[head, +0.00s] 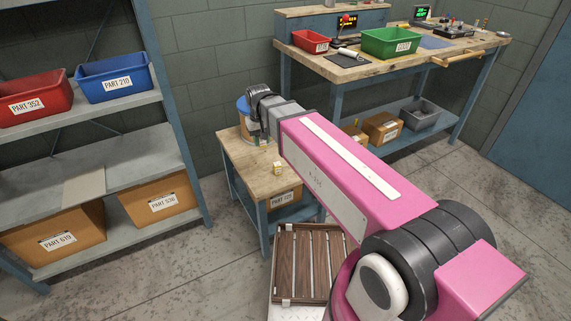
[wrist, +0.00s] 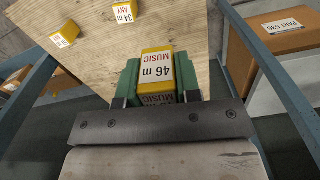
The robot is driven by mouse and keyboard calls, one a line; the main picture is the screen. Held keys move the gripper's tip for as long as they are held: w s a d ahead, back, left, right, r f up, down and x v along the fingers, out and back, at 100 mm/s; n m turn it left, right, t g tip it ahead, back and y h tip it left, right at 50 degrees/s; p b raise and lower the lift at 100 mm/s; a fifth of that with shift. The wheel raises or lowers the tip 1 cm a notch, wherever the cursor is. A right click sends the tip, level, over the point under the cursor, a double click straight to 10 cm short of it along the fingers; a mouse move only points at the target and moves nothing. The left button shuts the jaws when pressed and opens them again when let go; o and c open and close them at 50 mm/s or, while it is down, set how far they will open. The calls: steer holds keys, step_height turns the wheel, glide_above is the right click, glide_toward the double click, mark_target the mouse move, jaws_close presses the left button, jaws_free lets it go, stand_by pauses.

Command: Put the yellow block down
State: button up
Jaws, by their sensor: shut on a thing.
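My gripper (wrist: 158,80) is shut on a yellow block (wrist: 155,66) with white labels reading "46 m MUSIC", held between its two green fingers. In the wrist view the block shows against the light wooden top of a small table (wrist: 190,25). I cannot tell whether it touches that top. In the head view my arm reaches over this table (head: 247,163), and the arm hides the fingers and the held block.
Shelves (head: 105,165) stand left, a workbench (head: 345,70) behind.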

steer(key=s+a+f+n, duration=0.1)
steer(key=s+a+f, duration=0.3)
steer(key=a, duration=0.5)
glide_above(254, 164)
steer(key=shift+n, duration=0.3)
steer(key=f, duration=0.7)
steer(key=shift+w+f, duration=0.2)
steer(key=shift+f, duration=2)
steer(key=shift+f, duration=0.1)
steer(key=o, duration=0.9)
